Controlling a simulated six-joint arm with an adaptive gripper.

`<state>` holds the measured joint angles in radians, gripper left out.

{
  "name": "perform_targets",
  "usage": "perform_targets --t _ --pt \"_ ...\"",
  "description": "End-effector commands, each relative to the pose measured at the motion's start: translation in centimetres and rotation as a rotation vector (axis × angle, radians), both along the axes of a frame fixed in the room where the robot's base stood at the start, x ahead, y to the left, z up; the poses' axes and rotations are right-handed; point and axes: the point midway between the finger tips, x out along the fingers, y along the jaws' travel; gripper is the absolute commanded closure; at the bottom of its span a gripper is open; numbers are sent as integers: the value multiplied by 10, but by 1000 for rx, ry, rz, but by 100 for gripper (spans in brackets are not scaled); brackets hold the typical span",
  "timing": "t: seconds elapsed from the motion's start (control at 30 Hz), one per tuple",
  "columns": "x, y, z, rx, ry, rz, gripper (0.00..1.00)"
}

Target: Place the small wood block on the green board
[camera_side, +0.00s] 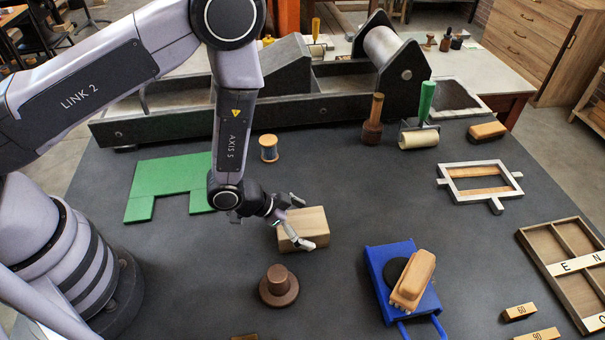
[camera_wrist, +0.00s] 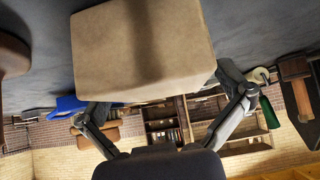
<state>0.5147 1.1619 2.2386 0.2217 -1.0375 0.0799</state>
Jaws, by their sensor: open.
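A plain pale wood block (camera_side: 312,226) lies on the dark bench top, right of the green board. It fills the upper middle of the wrist view (camera_wrist: 142,50). The green board (camera_side: 165,180) lies flat at the left, with a notch in its front edge; its right part is hidden behind my arm. My gripper (camera_side: 298,222) is open at the block, one finger toward its far side and one in front of its near side. In the wrist view my fingers (camera_wrist: 170,104) are spread to either side of the block's lower edge. I cannot tell whether they touch it.
A brown round knob (camera_side: 279,286) stands in front of the block. A blue tray (camera_side: 377,262) with a wood-backed brush (camera_side: 414,277) is to the right. A thread spool (camera_side: 268,148) stands behind, before the large press (camera_side: 180,122). Bench between block and board is clear.

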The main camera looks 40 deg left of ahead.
Motion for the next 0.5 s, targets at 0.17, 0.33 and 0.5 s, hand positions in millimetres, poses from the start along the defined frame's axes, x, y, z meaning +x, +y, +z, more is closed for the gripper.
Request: perform_targets --t 0.17,0.33,0.5 --pt "5 -5 -7 0 0 0 0" --pt "5 -5 -7 1 1 0 0" --pt "5 -5 -7 1 1 0 22"
